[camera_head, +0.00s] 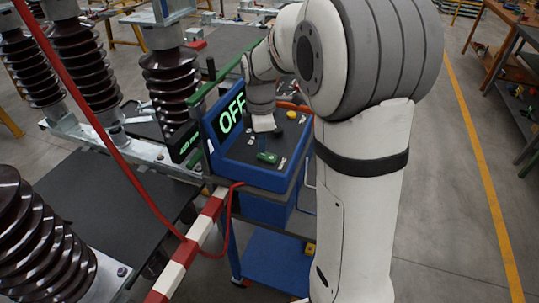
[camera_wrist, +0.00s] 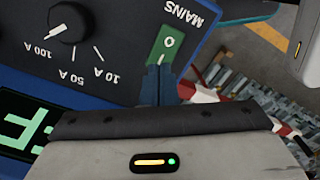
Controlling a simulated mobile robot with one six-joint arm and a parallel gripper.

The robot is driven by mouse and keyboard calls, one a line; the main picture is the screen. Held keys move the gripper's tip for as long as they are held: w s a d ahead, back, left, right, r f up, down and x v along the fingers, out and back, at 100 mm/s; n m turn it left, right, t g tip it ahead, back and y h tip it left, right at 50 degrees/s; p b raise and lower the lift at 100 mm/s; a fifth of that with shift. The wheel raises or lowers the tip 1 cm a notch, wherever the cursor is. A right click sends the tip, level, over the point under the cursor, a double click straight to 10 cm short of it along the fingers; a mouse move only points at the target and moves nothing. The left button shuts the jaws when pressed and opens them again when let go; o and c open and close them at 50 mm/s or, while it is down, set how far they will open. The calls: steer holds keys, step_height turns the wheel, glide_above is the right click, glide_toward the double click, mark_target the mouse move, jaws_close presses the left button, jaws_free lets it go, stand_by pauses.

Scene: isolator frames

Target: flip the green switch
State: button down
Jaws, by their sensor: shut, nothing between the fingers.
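The green switch (camera_wrist: 166,46) sits on the dark panel beside the word MAINS, with a white 0 showing on its visible face. It also shows in the head view as a small green block (camera_head: 268,157) on the blue-edged console. My gripper (camera_wrist: 159,72) is shut and empty, its blue fingertips right at the near edge of the switch and hiding part of it. I cannot tell whether they touch. In the head view my gripper (camera_head: 265,143) points down just above the switch.
A black rotary knob (camera_wrist: 70,22) with ampere marks is on the same panel. The console's display (camera_head: 232,113) reads OFF. A yellow button (camera_head: 291,114) lies behind the switch. A red and white barrier (camera_head: 190,250) and a red cable (camera_head: 228,215) are close to the console.

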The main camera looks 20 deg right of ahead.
mark_target(263, 155)
steer(key=shift+f+b, duration=0.75)
steer(key=shift+f, duration=0.25)
stand_by(0.5)
steer(key=shift+r, duration=0.1)
steer(key=shift+r+p, duration=2.65)
steer(key=shift+r, duration=0.8)
steer(key=shift+s+r, duration=0.15)
steer(key=shift+s, duration=0.1)
steer(key=s+r+m+t+b, duration=0.1)
steer(key=s+m+t+b, duration=0.1)
steer(key=s+m, duration=1.4)
steer(key=s+t, duration=0.1)
steer(key=s, duration=0.4)
steer(key=shift+d+r+m, duration=0.25)
steer(key=shift+r+m, duration=0.05)
steer(key=shift+m, duration=0.1)
